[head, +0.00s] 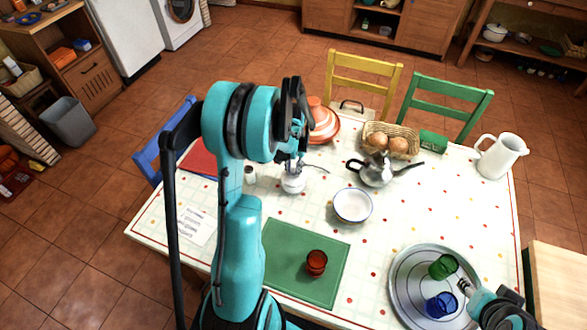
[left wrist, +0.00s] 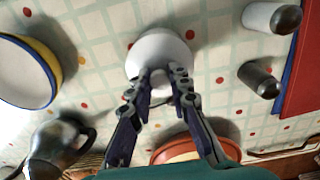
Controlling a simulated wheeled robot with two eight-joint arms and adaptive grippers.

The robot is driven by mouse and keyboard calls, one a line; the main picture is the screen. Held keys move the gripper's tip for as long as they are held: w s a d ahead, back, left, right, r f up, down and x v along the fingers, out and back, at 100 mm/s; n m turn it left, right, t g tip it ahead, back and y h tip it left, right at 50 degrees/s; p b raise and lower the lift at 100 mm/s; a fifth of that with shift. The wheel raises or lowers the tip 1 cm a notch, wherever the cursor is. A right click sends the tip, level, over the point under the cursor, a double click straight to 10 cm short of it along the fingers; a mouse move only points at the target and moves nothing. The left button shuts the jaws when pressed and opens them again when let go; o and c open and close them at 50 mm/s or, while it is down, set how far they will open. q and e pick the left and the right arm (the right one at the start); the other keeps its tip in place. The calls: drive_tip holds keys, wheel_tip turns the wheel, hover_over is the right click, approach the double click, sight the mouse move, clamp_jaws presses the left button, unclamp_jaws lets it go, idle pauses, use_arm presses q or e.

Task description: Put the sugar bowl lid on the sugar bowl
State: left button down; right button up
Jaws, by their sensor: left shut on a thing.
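The white sugar bowl (head: 293,186) stands upright on the table in the head view, right under my left gripper. In the left wrist view a white rounded shape (left wrist: 158,48), the bowl or its lid, lies at the fingertips. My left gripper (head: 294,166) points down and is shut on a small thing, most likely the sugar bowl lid. The fingers (left wrist: 170,76) hide much of it, and I cannot tell whether the lid rests on the bowl or is just above it. My right gripper (head: 464,288) is at the tray, lower right; its finger state is unclear.
A white bowl (head: 352,206) and metal teapot (head: 375,171) stand to the right. Shakers (left wrist: 260,80) and an orange-striped dish (head: 322,124) are close by. A green mat (head: 290,262) holds a red glass (head: 316,262). A round tray (head: 406,297) holds green and blue glasses.

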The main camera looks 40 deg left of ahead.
use_arm(q)
drive_tip(key=shift+f+b, duration=0.3)
drive_tip(key=shift+b, duration=0.05)
idle(0.4)
idle(0.3)
drive_tip(key=c, duration=1.3)
unclamp_jaws()
drive_tip(key=shift+r, duration=0.1)
wheel_tip(320, 180, up, 12)
drive_tip(key=shift+s+f, duration=0.1)
drive_tip(key=s+d+r+m+t, duration=0.1)
drive_tip(key=s+d+r+t, duration=0.1)
drive_tip(key=s+d, duration=0.2)
drive_tip(key=s+d+r+m+t, duration=0.1)
drive_tip(key=s+d, duration=0.3)
drive_tip(key=d, duration=0.6)
drive_tip(key=s+d+r+m+t, duration=0.1)
drive_tip(key=s+d+r+t, duration=0.2)
drive_tip(key=d, duration=0.5)
drive_tip(key=shift+s+m+t, duration=0.3)
drive_tip(key=shift+s+t, duration=0.15)
drive_tip(key=shift+t, duration=0.05)
